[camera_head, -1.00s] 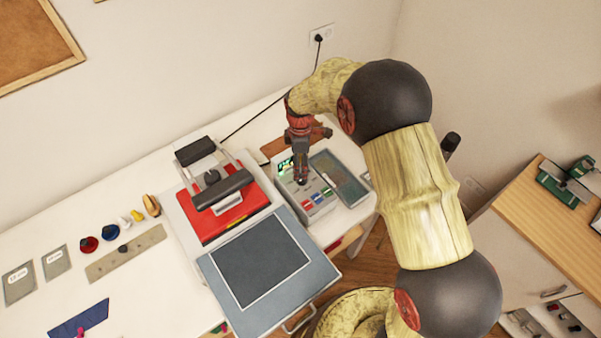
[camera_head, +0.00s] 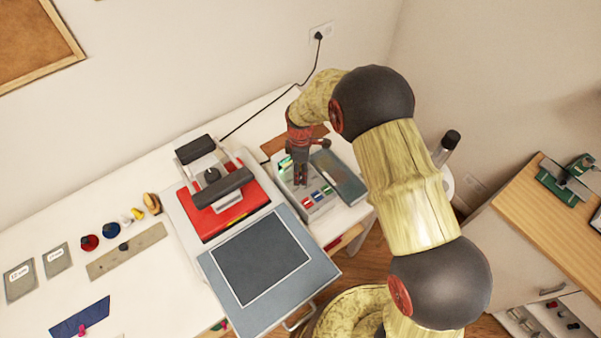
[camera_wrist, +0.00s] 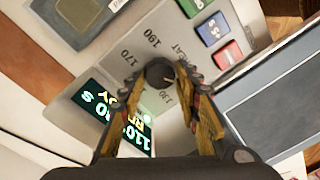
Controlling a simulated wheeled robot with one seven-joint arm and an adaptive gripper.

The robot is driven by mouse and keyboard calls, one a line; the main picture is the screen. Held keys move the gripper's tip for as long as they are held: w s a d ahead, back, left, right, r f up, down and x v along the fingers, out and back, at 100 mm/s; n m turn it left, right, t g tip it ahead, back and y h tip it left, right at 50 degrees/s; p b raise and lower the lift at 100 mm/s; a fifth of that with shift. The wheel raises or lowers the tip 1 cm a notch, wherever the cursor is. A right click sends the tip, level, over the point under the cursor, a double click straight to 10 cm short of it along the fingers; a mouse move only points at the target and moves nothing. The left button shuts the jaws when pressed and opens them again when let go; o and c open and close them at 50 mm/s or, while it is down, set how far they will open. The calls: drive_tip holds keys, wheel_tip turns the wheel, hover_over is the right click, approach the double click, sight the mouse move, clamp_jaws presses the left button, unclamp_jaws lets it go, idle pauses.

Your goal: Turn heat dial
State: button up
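The heat dial (camera_wrist: 160,73) is a small dark round knob with a light pointer line on a grey control panel (camera_wrist: 165,25). Printed marks 130, 170, 190 and the word HEAT show around it. A lit green display (camera_wrist: 128,118) beside it reads about 110, partly hidden by a finger. My gripper (camera_wrist: 163,78) is over the panel, its two fingers open on either side of the dial. Small gaps seem to show between fingertips and dial. In the head view, my gripper (camera_head: 300,183) points down at the panel and hides the dial.
Green, blue and red buttons (camera_wrist: 213,29) sit close to the dial. The heat press (camera_head: 215,190) with its red plate and the grey platen (camera_head: 328,275) stand left of the panel. A cable (camera_head: 262,108) runs behind to a wall socket.

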drive_tip(key=c, duration=0.6)
drive_tip(key=shift+c, duration=0.7)
drive_tip(key=shift+m, duration=0.3)
drive_tip(key=m+b, duration=0.1)
drive_tip(key=m, duration=0.4)
drive_tip(key=shift+w+d+b, duration=0.1)
drive_tip(key=shift+w+b, duration=0.05)
drive_tip(key=shift+b, duration=0.25)
drive_tip(key=m+b, duration=0.1)
drive_tip(key=m, duration=0.4)
drive_tip(key=shift+d+m+y, duration=0.1)
drive_tip(key=shift+m+y, duration=0.2)
drive_tip(key=shift+m, duration=0.1)
drive_tip(key=m, duration=0.6)
drive_tip(key=shift+d+t, duration=0.15)
drive_tip(key=shift+t, duration=0.15)
drive_tip(key=m, duration=0.6)
drive_tip(key=shift+d, duration=0.1)
drive_tip(key=shift+m, duration=0.3)
